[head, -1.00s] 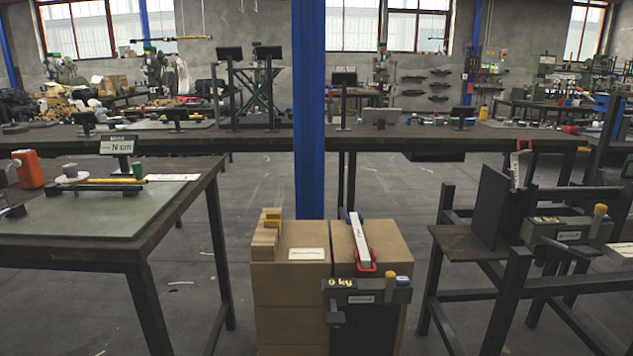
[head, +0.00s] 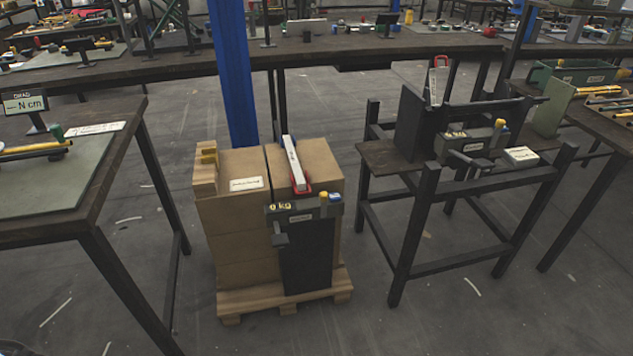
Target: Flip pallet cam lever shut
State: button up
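A stack of cardboard boxes (head: 238,230) stands on a wooden pallet (head: 270,302) in the middle of the head view. A pale lever bar (head: 293,165) with a red bracket (head: 301,190) lies along the top of the right box, pointing away from the front. A short dark handle (head: 279,238) shows at the unit's left side. Which part is the cam lever is not certain. My gripper is not in view.
A dark bench (head: 125,165) stands at left. A dark stand (head: 425,195) with a similar unit (head: 468,142) and upright red-ended lever (head: 437,82) is at right. A blue post (head: 235,75) rises behind the boxes. Grey floor (head: 350,325) is open in front.

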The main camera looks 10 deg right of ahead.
aim_at(323, 195)
jog(key=i+l+z, duration=0.25)
jog(key=i+l, duration=0.2)
jog(key=i+l+z, duration=0.25)
jog(key=i+l, duration=0.2)
